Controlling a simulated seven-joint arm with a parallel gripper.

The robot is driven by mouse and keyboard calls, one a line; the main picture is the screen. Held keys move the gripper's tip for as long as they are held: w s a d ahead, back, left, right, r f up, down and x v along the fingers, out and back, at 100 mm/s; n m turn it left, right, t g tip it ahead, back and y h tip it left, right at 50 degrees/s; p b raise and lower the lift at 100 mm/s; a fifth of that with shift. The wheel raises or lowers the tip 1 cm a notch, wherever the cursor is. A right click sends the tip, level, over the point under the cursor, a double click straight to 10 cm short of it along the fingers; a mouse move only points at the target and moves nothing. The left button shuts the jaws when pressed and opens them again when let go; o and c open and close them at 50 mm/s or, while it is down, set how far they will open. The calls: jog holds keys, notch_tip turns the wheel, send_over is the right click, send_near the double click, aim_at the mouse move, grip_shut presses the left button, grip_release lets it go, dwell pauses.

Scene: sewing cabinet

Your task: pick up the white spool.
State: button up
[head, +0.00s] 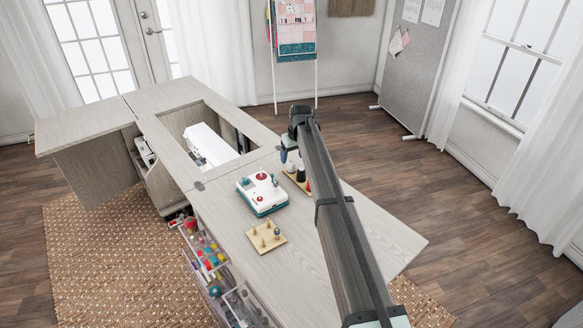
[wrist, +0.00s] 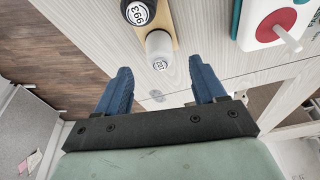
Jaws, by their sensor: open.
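The white spool (wrist: 159,46) stands at the end of a wooden spool holder (wrist: 174,22) in the wrist view, its numbered top facing the camera. My gripper (wrist: 160,72) is open, with one blue finger on each side below the spool in the picture. The fingers are apart from it and nothing is between them. A black spool (wrist: 138,11) stands beside the white one. In the head view my gripper (head: 289,152) is over the cabinet top near the holder, and my arm hides part of the holder.
A sewing machine (head: 208,146) sits in the cabinet opening behind.

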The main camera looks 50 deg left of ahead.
aim_at(291, 163)
jog(key=x, duration=0.5)
jog(key=shift+d, duration=0.15)
jog(key=c, duration=1.1)
jog(key=shift+r, duration=0.1)
